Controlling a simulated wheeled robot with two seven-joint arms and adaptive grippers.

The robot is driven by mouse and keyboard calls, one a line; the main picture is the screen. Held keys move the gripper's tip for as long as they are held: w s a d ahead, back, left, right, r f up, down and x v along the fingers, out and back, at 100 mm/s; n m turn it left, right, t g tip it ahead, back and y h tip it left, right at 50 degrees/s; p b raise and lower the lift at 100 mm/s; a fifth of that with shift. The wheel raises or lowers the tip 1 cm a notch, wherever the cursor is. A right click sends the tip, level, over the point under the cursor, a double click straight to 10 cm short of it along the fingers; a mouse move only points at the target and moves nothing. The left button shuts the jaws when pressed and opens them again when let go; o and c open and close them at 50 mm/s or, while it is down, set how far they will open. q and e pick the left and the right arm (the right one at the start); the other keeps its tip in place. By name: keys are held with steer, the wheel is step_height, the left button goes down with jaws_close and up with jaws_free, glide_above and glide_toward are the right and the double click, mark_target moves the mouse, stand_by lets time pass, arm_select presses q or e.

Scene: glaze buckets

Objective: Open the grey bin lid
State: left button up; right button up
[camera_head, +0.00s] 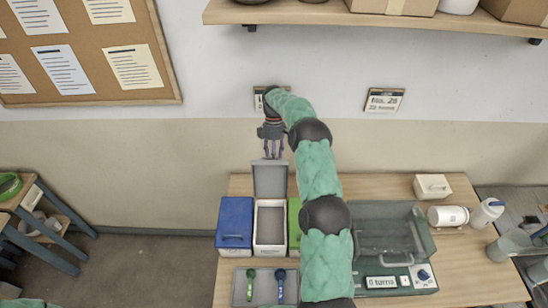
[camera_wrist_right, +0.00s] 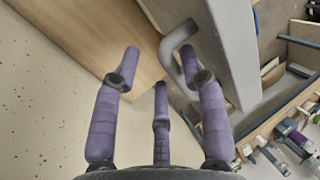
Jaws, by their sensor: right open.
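The grey bin (camera_head: 257,224) stands between a blue and a green bin on the table. Its grey lid (camera_head: 270,181) is raised and stands about upright at the bin's back edge, so the pale inside shows. My right gripper (camera_head: 273,152) is just above and behind the lid's top edge, fingers pointing down. My left gripper is out of view.
The blue bin (camera_head: 234,220) has its lid shut. The green bin (camera_head: 294,222) is partly hidden by my right arm. A clear-lidded box (camera_head: 400,228) stands to the right, and a tray (camera_head: 240,287) with scoops lies in front. The wall is close behind.

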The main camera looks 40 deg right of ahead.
steer(key=v, duration=0.6)
steer(key=shift+d+r, duration=0.2)
steer(key=shift+r, duration=0.1)
steer(key=shift+w, duration=0.15)
